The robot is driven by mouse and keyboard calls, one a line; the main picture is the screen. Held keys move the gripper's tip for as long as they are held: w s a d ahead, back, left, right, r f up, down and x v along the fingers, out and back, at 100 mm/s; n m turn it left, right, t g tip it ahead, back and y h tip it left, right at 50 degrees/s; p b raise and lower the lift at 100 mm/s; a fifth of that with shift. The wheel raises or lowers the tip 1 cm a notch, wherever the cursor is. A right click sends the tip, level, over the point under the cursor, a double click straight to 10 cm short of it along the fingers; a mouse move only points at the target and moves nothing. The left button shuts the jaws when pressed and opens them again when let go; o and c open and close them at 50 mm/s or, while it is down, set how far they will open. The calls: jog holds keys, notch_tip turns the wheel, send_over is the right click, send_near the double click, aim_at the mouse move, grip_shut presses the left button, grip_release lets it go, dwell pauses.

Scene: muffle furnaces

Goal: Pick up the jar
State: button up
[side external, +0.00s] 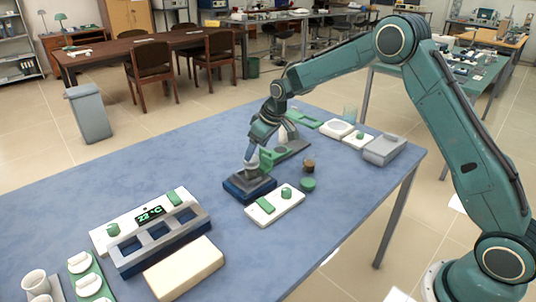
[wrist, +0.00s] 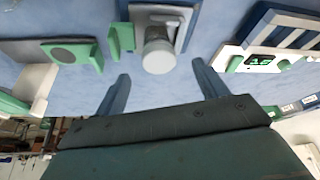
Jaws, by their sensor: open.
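A round, pale grey, translucent jar (wrist: 158,57) stands at a grey plate on a dark blue base, seen in the wrist view. The base (side external: 237,190) also shows in the side view, under the end of my arm. My gripper (wrist: 163,87) is open, its two blue-grey fingers well apart. The jar lies beyond the fingertips, roughly centred between them, and nothing is held. In the side view my gripper (side external: 252,152) is just above the base; there I cannot clearly separate the jar from the fingers.
A white unit with a green knob (side external: 287,192) is in front of the base. A furnace unit with a lit display (side external: 150,214) and a cream block (side external: 184,268) are front left. Small round items (side external: 308,184) lie to the right.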

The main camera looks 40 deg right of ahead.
aim_at(253, 158)
jog(key=shift+x, duration=2.6)
jog(key=shift+d, duration=0.1)
jog(key=shift+c, duration=0.2)
jog(key=c, duration=1.4)
jog(key=shift+w+r, duration=0.1)
jog(key=shift+r, duration=0.05)
notch_tip(253, 158, up, 20)
jog(key=shift+f, duration=0.1)
